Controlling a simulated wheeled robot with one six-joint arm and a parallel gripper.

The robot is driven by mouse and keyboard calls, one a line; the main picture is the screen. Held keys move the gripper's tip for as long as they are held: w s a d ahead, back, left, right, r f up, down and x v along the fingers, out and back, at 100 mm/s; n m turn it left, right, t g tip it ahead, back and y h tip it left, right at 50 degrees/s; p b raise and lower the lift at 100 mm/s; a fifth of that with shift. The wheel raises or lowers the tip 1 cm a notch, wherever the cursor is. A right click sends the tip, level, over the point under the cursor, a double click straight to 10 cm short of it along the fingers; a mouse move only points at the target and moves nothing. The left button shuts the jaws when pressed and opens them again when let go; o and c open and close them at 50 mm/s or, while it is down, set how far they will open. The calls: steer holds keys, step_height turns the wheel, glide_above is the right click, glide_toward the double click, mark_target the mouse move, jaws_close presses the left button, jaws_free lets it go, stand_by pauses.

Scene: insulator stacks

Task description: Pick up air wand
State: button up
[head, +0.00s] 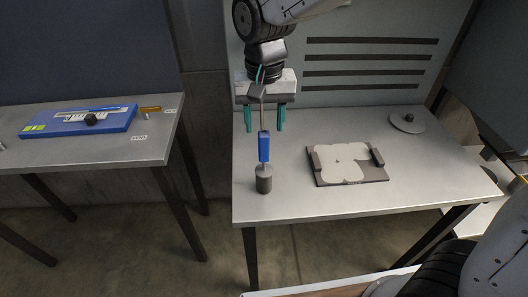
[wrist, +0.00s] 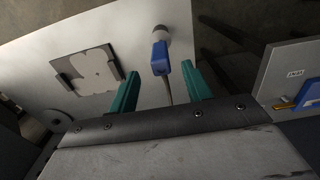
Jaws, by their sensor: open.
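The air wand (head: 264,146) has a blue handle and a thin metal tube, and stands upright in a dark grey cylindrical holder (head: 264,182) near the left front of the right-hand table. Its blue handle also shows in the wrist view (wrist: 160,58), with the tube running down between the fingers. My gripper (head: 264,129) has two teal fingers pointing down, spread apart and open, one on each side of the tube's line. In the wrist view my gripper (wrist: 160,70) is open around the wand's line with visible gaps; exact depth is unclear.
A dark fixture with a pale plate (head: 347,168) lies right of the wand on the grey table (head: 300,210). A round disc with a knob (head: 407,123) sits at the back right. A slotted panel (head: 370,60) stands behind. A left table (head: 100,160) holds a blue board (head: 60,128).

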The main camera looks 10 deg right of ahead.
mark_target(264, 133)
step_height(264, 133, down, 7)
steer(key=shift+w+r, duration=0.1)
steer(key=shift+w, duration=0.05)
jaws_close()
